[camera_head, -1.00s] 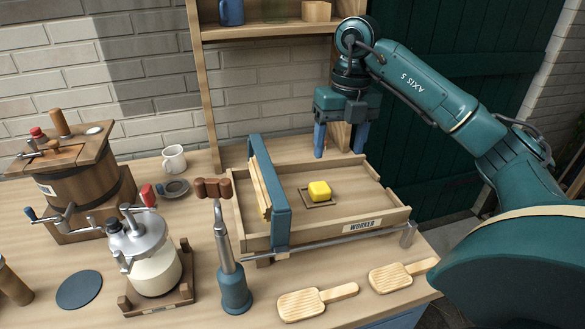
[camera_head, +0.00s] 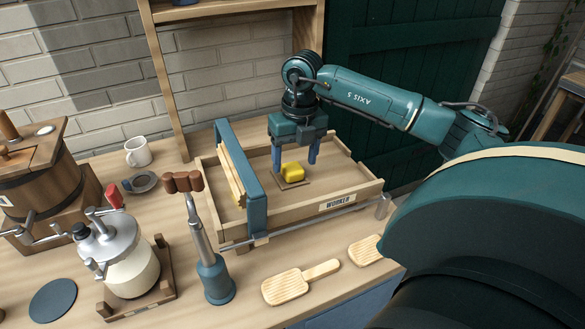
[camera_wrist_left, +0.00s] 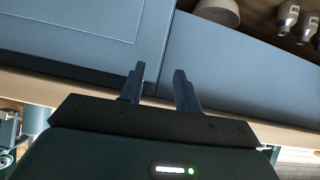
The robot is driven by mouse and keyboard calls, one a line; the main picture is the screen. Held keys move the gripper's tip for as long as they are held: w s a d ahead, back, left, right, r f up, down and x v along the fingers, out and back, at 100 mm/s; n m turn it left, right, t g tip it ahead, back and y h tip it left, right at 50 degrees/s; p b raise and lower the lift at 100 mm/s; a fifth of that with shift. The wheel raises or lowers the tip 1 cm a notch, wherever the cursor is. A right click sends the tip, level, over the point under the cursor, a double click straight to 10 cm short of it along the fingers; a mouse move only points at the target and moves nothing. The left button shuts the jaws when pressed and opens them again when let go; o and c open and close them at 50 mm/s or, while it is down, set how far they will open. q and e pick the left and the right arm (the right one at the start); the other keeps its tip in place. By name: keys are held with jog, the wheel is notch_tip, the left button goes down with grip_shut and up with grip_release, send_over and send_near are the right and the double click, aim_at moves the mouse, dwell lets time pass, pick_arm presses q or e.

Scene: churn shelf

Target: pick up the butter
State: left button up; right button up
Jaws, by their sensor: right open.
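The butter (camera_head: 292,171) is a small yellow block on a dark square mat (camera_head: 293,184) in the wooden worker tray (camera_head: 340,194). My right gripper (camera_head: 295,165) is open, pointing down with its two blue fingers at either side of the butter in the head view. I cannot tell whether the fingers touch it. My left gripper (camera_wrist_left: 159,75) shows only in the left wrist view, with its fingers apart and nothing between them, in front of blue-grey cabinet panels (camera_wrist_left: 230,65).
A blue upright frame (camera_head: 241,170) spans the tray's left side. Two wooden paddles (camera_head: 287,286) lie in front.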

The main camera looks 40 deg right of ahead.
jog(key=shift+w+f, duration=0.1)
jog(key=shift+f, duration=1.15)
jog(key=shift+c, duration=0.6)
jog(key=c, duration=1)
jog(key=shift+o, duration=0.2)
jog(key=shift+r, duration=0.1)
